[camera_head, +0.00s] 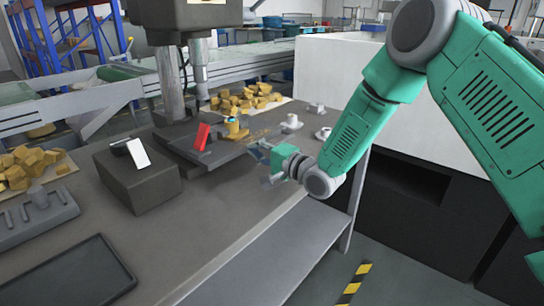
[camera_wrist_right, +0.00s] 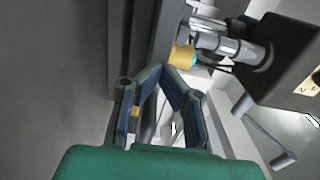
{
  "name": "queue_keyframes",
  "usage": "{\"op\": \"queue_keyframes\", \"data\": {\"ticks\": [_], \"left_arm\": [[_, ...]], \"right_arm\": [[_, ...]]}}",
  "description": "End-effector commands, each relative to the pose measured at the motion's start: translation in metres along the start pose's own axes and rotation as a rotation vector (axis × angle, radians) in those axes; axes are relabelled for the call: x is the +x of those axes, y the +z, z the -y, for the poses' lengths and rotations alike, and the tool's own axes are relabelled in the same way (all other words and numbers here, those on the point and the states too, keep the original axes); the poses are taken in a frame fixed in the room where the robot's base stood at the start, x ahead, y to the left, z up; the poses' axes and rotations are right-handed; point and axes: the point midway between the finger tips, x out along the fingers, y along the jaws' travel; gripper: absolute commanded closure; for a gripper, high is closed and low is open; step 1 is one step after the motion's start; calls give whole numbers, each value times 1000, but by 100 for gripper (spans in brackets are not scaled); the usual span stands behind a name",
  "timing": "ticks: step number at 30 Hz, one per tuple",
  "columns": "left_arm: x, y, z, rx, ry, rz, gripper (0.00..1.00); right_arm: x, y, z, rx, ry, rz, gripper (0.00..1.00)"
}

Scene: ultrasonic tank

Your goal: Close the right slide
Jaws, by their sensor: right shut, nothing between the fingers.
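The press machine (camera_head: 185,18) stands on the table with a dark flat base (camera_head: 185,152) under its column. A small yellow part with a blue top (camera_head: 235,128) sits on that base; it also shows in the wrist view (camera_wrist_right: 184,56). I cannot tell for sure which piece is the right slide; long grey rails (camera_wrist_right: 150,28) run ahead of my gripper in the wrist view. My right gripper (camera_head: 258,152) is low beside the right end of the base. In the wrist view its fingers (camera_wrist_right: 161,70) converge at the tips with nothing held. Any contact is unclear. My left gripper is out of view.
A dark box with a white plate (camera_head: 140,190) and a red plate (camera_head: 203,136) stand left of my gripper.

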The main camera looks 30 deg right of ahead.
Motion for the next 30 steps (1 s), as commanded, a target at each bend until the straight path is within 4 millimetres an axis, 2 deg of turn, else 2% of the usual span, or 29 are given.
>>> {"op": "queue_keyframes", "data": {"ticks": [1,6,12,18,30], "left_arm": [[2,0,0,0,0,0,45],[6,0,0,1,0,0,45],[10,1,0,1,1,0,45],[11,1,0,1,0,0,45],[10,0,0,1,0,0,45]], "right_arm": [[11,-1,-1,0,-3,-2,100],[41,-2,-2,1,-2,-3,100],[64,-1,-1,-1,-2,-2,100],[72,1,0,-2,0,-1,100],[72,0,0,0,0,-1,100]]}}
